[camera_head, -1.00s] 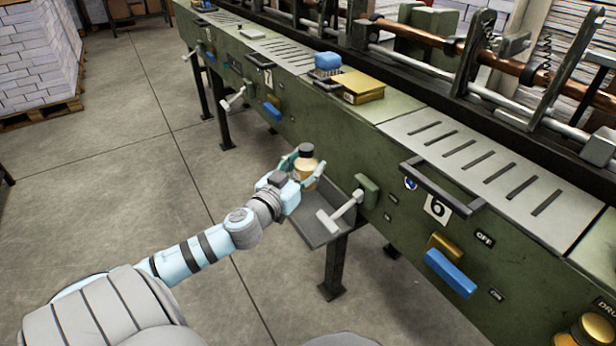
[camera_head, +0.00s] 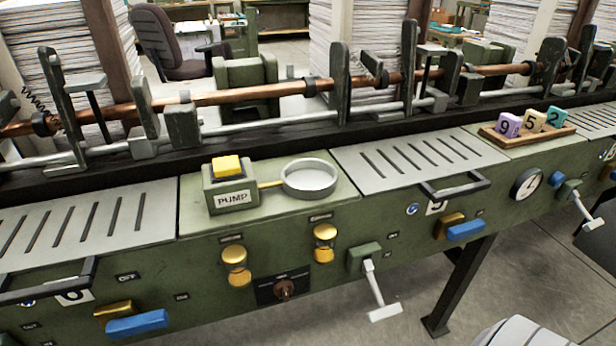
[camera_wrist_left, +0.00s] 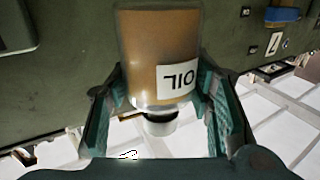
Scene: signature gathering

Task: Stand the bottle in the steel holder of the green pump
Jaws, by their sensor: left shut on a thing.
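The green pump (camera_head: 231,186) sits on the machine's top in the head view, with a yellow block on it and a PUMP label on its front. Its round steel holder (camera_head: 309,178) joins it on the right by a thin yellow rod and is empty. The amber bottle (camera_wrist_left: 160,55) with an OIL label shows in the left wrist view; the label reads upside down there. My left gripper (camera_wrist_left: 160,125) is shut on the bottle, with a green finger on each side near its cap end. Neither gripper shows in the head view.
A tray (camera_head: 527,135) with numbered blocks stands to the right on the machine. Slotted plates (camera_head: 418,160) lie either side of the pump. Rods and brackets run along the back. Yellow knobs (camera_head: 235,259), blue handles (camera_head: 466,230) and a lever (camera_head: 379,290) stick out in front.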

